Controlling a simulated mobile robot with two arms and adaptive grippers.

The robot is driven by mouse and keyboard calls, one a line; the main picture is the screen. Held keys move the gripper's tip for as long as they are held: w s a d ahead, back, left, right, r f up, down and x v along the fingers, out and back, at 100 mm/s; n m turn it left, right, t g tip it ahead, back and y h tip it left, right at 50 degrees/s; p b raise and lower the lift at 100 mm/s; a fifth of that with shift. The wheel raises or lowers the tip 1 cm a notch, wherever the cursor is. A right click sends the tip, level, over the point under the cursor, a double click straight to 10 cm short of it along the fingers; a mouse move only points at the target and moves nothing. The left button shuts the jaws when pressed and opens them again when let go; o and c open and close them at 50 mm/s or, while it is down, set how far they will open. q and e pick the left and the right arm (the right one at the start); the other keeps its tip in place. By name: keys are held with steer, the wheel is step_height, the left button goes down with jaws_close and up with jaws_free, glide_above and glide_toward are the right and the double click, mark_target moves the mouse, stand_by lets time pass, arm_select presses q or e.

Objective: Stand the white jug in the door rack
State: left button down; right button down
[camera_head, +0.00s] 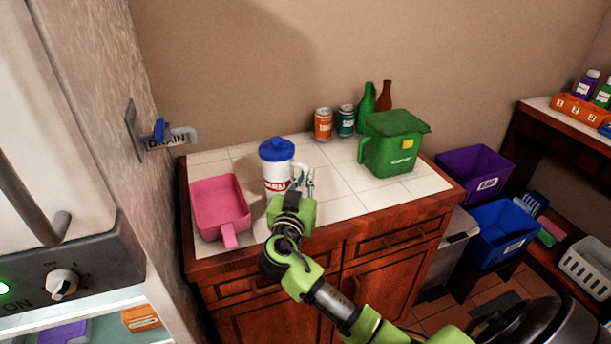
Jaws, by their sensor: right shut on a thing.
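The white jug (277,184) with a blue lid and red lettering stands upright at the counter's middle. My right gripper (303,183) reaches in from the lower right and is shut on the jug at its handle side, on the jug's right. The gripper's wrist hides the jug's lower right part. I cannot make out a door rack for certain. My left gripper is not in view.
A pink scoop-shaped container (219,205) sits left of the jug on the tiled counter (335,205).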

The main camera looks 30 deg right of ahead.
steer(key=shift+r, duration=0.15)
steer(key=c, duration=2.2)
jaws_free()
steer(key=shift+f, duration=0.2)
steer(key=shift+o, duration=0.2)
